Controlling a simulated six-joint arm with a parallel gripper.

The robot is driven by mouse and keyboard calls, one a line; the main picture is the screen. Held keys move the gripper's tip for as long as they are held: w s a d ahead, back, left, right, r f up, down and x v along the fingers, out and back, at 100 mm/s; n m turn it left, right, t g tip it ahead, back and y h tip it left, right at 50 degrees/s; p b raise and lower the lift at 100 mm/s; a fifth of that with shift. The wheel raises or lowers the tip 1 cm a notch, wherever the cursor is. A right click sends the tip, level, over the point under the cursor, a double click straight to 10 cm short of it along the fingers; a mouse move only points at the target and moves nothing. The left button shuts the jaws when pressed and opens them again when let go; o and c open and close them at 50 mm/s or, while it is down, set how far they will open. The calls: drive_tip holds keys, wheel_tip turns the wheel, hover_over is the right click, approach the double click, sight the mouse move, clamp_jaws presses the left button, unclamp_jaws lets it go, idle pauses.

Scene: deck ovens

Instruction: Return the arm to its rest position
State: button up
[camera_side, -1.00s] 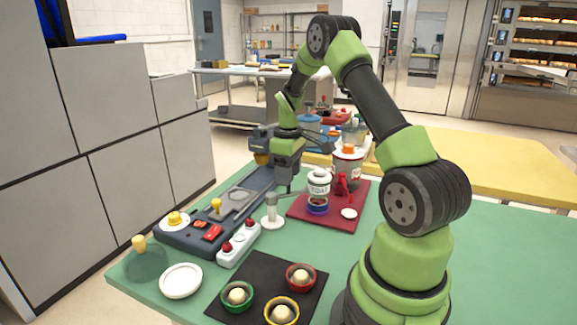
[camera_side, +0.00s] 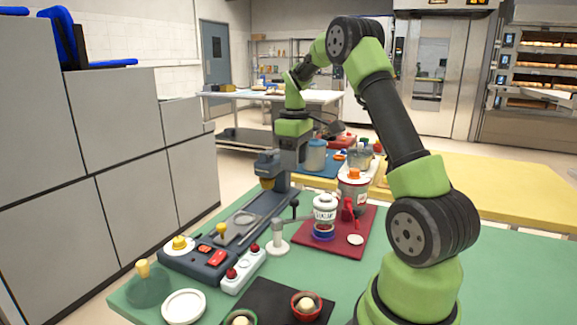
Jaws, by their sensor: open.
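My arm arches up from its base at the right front of the green table (camera_side: 480,275) and reaches across to the back. My gripper (camera_side: 291,165) hangs downward at the table's far side, behind and right of the dark machine's head (camera_side: 268,162). It is open; its fingertips are small and hard to make out against the machine. Nothing is seen held in it.
A white switch strip (camera_side: 243,272), a white plate (camera_side: 184,306) and a black mat (camera_side: 268,300) with small bowls lie in front. Grey cabinets (camera_side: 60,160) stand left.

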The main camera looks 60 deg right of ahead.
drive_tip(key=s+a+r+m+t, duration=0.1)
drive_tip(key=a+r+t, duration=0.1)
drive_tip(key=a+r, duration=0.4)
drive_tip(key=a+r+m+t, duration=0.1)
drive_tip(key=a+r, duration=0.2)
drive_tip(key=a, duration=0.6)
drive_tip(key=s+a+m+t+y, duration=0.2)
drive_tip(key=s+a+t, duration=0.2)
drive_tip(key=s+a, duration=0.7)
drive_tip(key=shift+s+a+r, duration=0.35)
drive_tip(key=shift+s+a, duration=0.05)
